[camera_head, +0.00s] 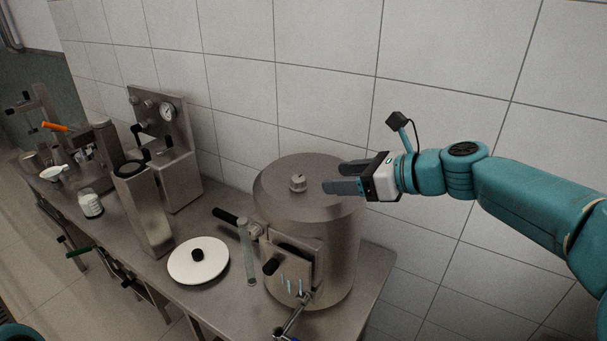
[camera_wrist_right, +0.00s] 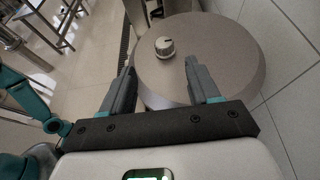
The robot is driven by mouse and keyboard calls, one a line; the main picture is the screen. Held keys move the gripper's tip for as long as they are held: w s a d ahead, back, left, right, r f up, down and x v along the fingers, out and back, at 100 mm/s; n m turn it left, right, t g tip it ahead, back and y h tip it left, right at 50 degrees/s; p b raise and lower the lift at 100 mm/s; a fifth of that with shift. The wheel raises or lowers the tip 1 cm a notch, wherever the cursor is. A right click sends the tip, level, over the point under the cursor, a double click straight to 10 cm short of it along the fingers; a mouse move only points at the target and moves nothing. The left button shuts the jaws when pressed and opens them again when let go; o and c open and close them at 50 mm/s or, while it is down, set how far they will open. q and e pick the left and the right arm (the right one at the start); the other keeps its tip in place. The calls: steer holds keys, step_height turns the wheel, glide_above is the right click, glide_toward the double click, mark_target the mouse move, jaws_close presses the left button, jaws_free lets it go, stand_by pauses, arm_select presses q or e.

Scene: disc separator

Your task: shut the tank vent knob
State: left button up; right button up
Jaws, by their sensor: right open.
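The tank vent knob (camera_head: 298,183) is a small pale metal dial on top of the round steel tank (camera_head: 335,240). In the right wrist view the knob (camera_wrist_right: 165,46) stands on the tank lid (camera_wrist_right: 215,60), just beyond my fingertips and between their lines. It has a dark mark on its face. My right gripper (camera_head: 336,183) is open and empty, to the right of the knob and apart from it. In the right wrist view my right gripper (camera_wrist_right: 160,70) has its two fingers spread wide. My left gripper does not show.
A white plate with a black knob (camera_head: 198,262) lies on the steel bench left of the tank. A gauge panel (camera_head: 165,125) and a tall steel box (camera_head: 145,210) stand further left. The tiled wall is close behind.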

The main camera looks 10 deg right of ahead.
mark_target(303, 179)
steer(key=x, duration=0.4)
steer(key=p+x, duration=0.1)
steer(key=x, duration=0.4)
steer(key=shift+w+d+f, duration=0.1)
steer(key=shift+w+d, duration=0.05)
steer(key=shift+d, duration=0.15)
steer(key=shift+a, duration=0.5)
steer(key=shift+w+d+f, duration=0.25)
steer(key=shift+w+f, duration=0.05)
steer(key=shift+w, duration=0.2)
steer(key=shift+s+a+r, duration=0.15)
steer(key=shift+s+a, duration=0.05)
steer(key=shift+s, duration=0.05)
steer(key=c, duration=1)
steer(key=shift+w+d, duration=0.1)
steer(key=shift+d, duration=0.05)
steer(key=shift+c, duration=0.2)
